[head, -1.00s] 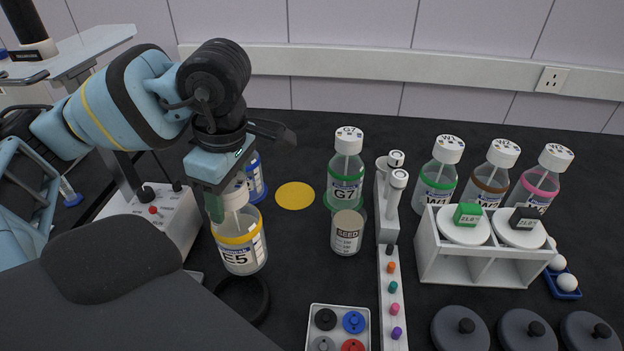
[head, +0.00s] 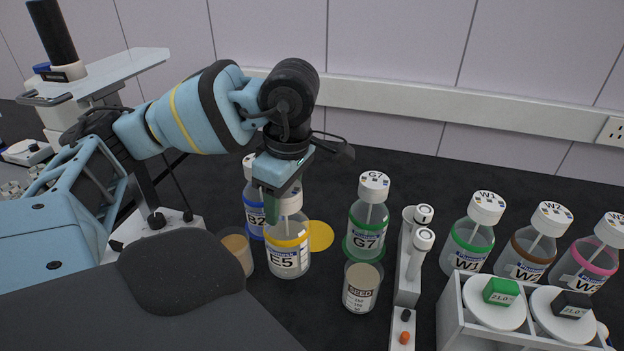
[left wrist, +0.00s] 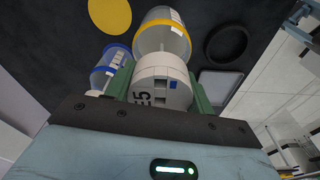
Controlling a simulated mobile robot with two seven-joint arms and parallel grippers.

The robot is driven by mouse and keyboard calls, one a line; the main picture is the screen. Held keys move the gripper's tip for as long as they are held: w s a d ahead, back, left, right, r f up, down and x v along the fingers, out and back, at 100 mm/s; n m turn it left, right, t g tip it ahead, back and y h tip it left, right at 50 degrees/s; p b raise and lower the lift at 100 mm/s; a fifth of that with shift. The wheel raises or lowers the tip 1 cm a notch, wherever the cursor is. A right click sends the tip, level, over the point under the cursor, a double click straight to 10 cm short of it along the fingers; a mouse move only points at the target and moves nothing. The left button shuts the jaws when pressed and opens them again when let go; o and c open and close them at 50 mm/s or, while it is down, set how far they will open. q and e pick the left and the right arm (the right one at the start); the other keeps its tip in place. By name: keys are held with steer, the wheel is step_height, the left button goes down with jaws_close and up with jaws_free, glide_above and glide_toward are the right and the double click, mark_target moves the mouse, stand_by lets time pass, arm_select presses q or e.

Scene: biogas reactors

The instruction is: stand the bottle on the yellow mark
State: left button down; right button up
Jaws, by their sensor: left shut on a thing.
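The bottle E5 (head: 288,258), clear with a yellow band and white cap, is upright in my left gripper (head: 284,203). The gripper's green fingers are shut on its cap, also seen in the left wrist view (left wrist: 162,88). The flat round yellow mark (head: 320,236) lies on the dark bench behind and to the right of the bottle, which partly covers it in the head view. The mark also shows at the top left of the left wrist view (left wrist: 109,15). I cannot tell whether the bottle's base is clear of the bench. My right gripper is not in view.
Blue-banded bottle B2 (head: 253,212) stands close behind left of E5. A beaker (head: 237,252) stands left of it. Bottle G7 (head: 367,225) and the SEED beaker (head: 361,288) stand to the right. A black ring (left wrist: 226,42) lies on the bench.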

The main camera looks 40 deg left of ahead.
arm_select(q)
steer(key=w+a, duration=0.4)
steer(key=w, duration=0.7)
steer(key=shift+a+f, duration=0.25)
steer(key=shift+f, duration=0.2)
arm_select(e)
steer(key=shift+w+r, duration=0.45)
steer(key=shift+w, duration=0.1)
arm_select(q)
steer(key=f, duration=0.3)
steer(key=shift+w+a+f+p, duration=0.2)
steer(key=shift+w+f+p, duration=0.1)
steer(key=shift+w+p, duration=0.1)
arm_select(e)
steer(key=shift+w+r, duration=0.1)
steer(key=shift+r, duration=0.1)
arm_select(q)
steer(key=shift+f, duration=0.15)
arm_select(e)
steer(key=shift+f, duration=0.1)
arm_select(q)
steer(key=c, duration=0.6)
jaws_free()
steer(key=shift+o, duration=0.2)
